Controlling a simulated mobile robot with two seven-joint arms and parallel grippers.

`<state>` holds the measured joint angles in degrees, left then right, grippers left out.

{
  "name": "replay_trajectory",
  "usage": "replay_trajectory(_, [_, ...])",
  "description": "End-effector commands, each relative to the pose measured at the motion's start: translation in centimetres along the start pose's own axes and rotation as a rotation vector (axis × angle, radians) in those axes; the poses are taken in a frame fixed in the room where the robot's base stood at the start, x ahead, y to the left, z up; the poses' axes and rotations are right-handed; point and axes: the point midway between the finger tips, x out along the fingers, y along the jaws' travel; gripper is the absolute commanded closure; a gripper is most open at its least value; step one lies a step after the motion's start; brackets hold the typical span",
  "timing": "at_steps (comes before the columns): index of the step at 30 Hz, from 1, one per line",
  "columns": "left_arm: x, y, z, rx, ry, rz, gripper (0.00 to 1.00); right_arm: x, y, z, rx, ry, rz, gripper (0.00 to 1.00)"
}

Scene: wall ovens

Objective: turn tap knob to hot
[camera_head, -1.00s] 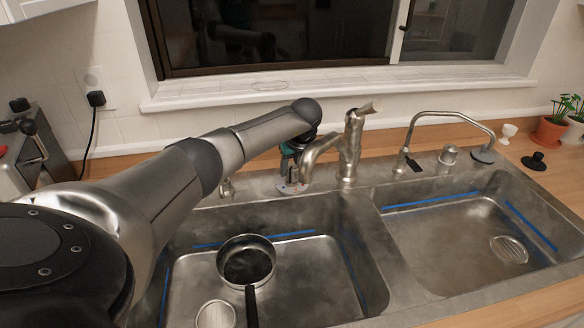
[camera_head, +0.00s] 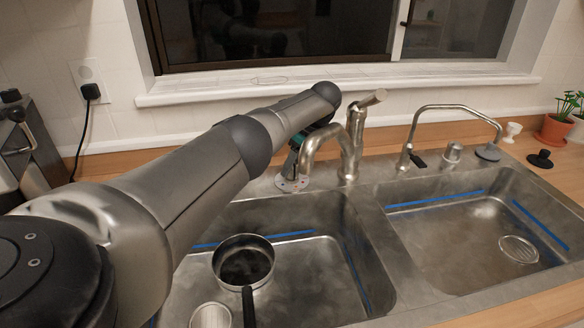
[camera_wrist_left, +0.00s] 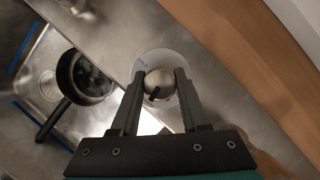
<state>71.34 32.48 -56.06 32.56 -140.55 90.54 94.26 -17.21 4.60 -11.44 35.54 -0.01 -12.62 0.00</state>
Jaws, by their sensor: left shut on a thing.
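The tap knob (camera_wrist_left: 158,82) is a round metal knob on a pale disc, with a black mark and a bit of red beside it. The pale disc (camera_head: 290,185) also shows in the head view, on the sink ledge left of the faucet. My left gripper (camera_wrist_left: 158,78) is shut on the knob, one dark finger on each side of it. In the head view my left gripper (camera_head: 294,172) is small and partly covered by my arm and the curved metal faucet (camera_head: 350,145). The knob's exact setting cannot be told. My right gripper is not in view.
A dark pan (camera_head: 244,262) lies in the left sink basin; the right basin (camera_head: 450,240) is empty. A thin curved spout (camera_head: 455,109) and a metal cap (camera_head: 452,153) stand behind the right basin. The window sill (camera_head: 260,88) runs behind my arm.

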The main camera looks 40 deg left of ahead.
Motion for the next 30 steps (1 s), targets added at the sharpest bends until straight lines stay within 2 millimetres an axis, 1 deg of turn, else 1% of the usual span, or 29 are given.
replay_trajectory(15, [-0.03, -0.03, 0.03, -0.015, 0.000, 0.005, 1.00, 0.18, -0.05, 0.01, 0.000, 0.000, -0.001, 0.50])
replay_trajectory(16, [-0.04, -0.03, 0.03, -0.015, 0.000, 0.005, 0.52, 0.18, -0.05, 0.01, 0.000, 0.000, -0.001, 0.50])
replay_trajectory(23, [-0.02, -0.02, 0.02, -0.014, 0.000, 0.005, 0.26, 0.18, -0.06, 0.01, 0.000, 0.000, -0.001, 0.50])
replay_trajectory(30, [-0.04, -0.02, 0.02, -0.014, 0.000, 0.006, 0.25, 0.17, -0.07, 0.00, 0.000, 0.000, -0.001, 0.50])
